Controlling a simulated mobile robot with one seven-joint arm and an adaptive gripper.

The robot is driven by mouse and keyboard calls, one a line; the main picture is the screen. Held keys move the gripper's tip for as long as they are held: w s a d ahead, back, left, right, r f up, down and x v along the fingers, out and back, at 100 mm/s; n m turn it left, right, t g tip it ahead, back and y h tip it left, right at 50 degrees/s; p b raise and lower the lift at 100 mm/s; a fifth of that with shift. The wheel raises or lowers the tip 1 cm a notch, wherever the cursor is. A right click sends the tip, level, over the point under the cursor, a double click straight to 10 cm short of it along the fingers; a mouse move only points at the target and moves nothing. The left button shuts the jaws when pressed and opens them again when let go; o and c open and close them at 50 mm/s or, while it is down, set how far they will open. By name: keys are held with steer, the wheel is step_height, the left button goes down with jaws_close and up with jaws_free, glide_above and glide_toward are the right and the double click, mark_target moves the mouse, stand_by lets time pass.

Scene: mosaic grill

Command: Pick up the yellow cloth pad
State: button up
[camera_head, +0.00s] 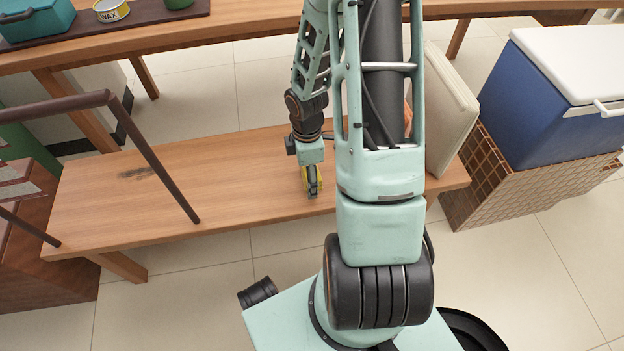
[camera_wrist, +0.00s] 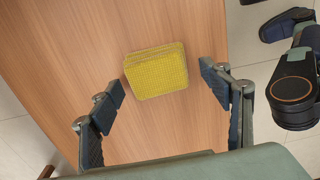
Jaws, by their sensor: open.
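The yellow cloth pad (camera_wrist: 157,72) lies on the wooden bench (camera_wrist: 60,35) in the wrist view. It is a small square with a woven texture. My gripper (camera_wrist: 167,84) is open, with one finger on each side of the pad in the picture and no visible contact. In the head view, my gripper (camera_head: 313,190) points down over the front part of the bench (camera_head: 240,160). A bit of yellow shows at its fingers there, and the rest of the pad is hidden.
A beige cushion (camera_head: 451,105) stands at the bench's right end. A blue cooler with a white lid (camera_head: 530,100) sits on a tiled block to the right. A dark rail (camera_head: 155,160) rises at the left.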

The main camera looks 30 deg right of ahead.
steer(key=c, duration=1.1)
steer(key=shift+r, duration=0.1)
steer(key=shift+c, duration=0.3)
steer(key=shift+r+p, duration=0.35)
steer(key=shift+r, duration=0.2)
step_height(320, 180, up, 3)
steer(key=shift+f+p, duration=0.15)
steer(key=shift+p, duration=0.55)
steer(key=s+a+r+p, duration=0.3)
steer(key=s+r+p, duration=0.6)
steer(key=s+p, duration=0.4)
steer(key=shift+s+a+p, duration=0.2)
steer(key=shift+s+p, duration=0.05)
steer(key=shift+p, duration=2.6)
